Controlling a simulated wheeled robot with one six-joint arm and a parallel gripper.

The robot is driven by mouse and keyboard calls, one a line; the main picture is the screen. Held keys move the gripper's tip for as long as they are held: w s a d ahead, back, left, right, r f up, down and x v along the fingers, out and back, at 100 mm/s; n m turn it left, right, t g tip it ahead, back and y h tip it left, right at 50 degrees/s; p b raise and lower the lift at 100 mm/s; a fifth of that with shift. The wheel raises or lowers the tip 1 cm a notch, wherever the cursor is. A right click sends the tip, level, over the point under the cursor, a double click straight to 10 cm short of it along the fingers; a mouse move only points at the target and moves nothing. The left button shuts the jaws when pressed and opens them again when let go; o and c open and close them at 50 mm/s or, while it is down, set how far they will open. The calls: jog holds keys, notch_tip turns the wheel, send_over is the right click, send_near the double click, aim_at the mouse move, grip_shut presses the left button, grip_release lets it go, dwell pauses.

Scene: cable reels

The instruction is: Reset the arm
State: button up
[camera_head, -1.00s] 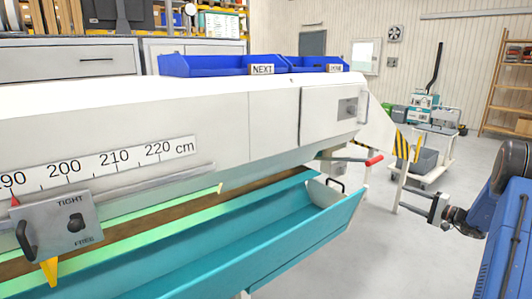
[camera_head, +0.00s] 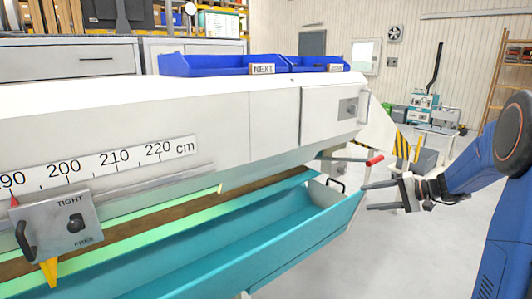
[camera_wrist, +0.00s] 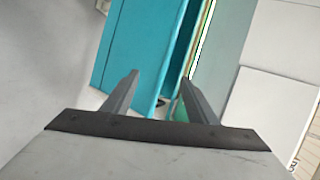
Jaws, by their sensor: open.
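My gripper (camera_head: 366,197) is at the right of the head view, at the end of my blue arm. Its two fingers are apart and point left, with nothing between them. It is in the air beside the right end of the teal trough (camera_head: 290,240), and I cannot tell the exact gap. In the wrist view my two grey fingers (camera_wrist: 163,92) are spread, with the teal trough (camera_wrist: 137,45) beyond them.
A white machine with a cm scale (camera_head: 110,160) and a TIGHT/FREE clamp (camera_head: 58,235) fills the left. A red-tipped handle (camera_head: 374,160) sticks out near my gripper. Blue bins (camera_head: 205,66) stand on top. A cart with equipment (camera_head: 425,120) stands behind. Open floor lies at the lower right.

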jog(key=s+a+r+n+g+h, duration=0.1)
jog(key=s+a+n+g+h, duration=0.1)
jog(key=s+a, duration=0.6)
jog(key=s+a+r+n+g+h, duration=0.15)
jog(key=s+a, duration=0.25)
jog(key=s, duration=0.8)
jog(key=s+d+f+n+t+h, duration=0.1)
jog(key=s+h, duration=0.3)
jog(key=s, duration=0.7)
jog(key=s+d+f+n+h, duration=0.1)
jog(key=s+h, duration=0.3)
jog(key=s, duration=0.7)
jog(key=shift+d+f+t, duration=0.35)
jog(key=shift+d+f, duration=0.1)
jog(key=shift+f, duration=0.35)
jog(key=shift+s, duration=0.1)
